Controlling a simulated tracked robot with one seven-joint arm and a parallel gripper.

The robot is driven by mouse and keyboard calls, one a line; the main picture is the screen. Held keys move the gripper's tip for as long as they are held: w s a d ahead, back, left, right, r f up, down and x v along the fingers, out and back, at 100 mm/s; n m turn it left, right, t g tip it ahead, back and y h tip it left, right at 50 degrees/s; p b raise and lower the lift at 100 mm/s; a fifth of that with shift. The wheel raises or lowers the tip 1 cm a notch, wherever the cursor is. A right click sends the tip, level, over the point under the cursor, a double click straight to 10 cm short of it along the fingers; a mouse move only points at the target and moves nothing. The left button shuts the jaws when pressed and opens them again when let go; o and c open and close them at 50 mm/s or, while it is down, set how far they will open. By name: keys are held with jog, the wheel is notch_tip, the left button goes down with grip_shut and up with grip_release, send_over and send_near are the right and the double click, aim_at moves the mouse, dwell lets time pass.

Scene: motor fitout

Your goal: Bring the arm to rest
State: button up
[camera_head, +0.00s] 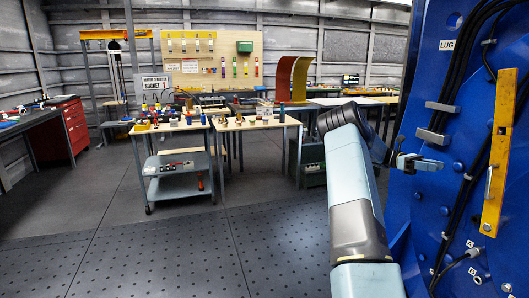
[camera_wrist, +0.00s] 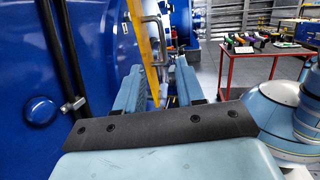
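My arm (camera_head: 352,180) reaches up from the bottom of the head view and bends toward the blue motor housing (camera_head: 405,215) at the right. My gripper (camera_head: 425,163) is beside the face of the housing, left of a yellow bar (camera_head: 500,150) fixed there. In the wrist view my gripper (camera_wrist: 159,78) has its two fingers apart, with nothing seen held between them. The yellow bar (camera_wrist: 142,45) and a grey bent handle (camera_wrist: 160,40) show beyond the fingers. Whether a finger touches the housing cannot be told.
Black cables (camera_head: 465,130) run down the housing close to my gripper. A grey cart (camera_head: 180,178) and wooden-topped tables (camera_head: 255,122) stand across the room. A red cabinet (camera_head: 74,128) is at the left. The floor (camera_head: 110,230) left of my arm is clear.

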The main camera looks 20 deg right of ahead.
jog(key=s+a+r+t, duration=0.25)
jog(key=a+t, duration=0.35)
jog(key=a, duration=0.5)
jog(key=s+a+r+m+t, duration=0.1)
jog(key=a+r+t, duration=0.3)
jog(key=a, duration=0.7)
jog(key=s+a+r+t, duration=0.2)
jog(key=a+t, duration=0.5)
jog(key=a, duration=0.3)
jog(key=s+a+m+t+y, duration=0.1)
jog(key=s+a+t, duration=0.3)
jog(key=a, duration=0.7)
jog(key=s+a+m+t+y, duration=0.1)
jog(key=s+a+t+y, duration=0.2)
jog(key=s+a, duration=0.4)
jog(key=a+t, duration=0.1)
jog(key=a, duration=0.4)
jog(key=shift+s+r, duration=0.15)
jog(key=shift+s, duration=0.25)
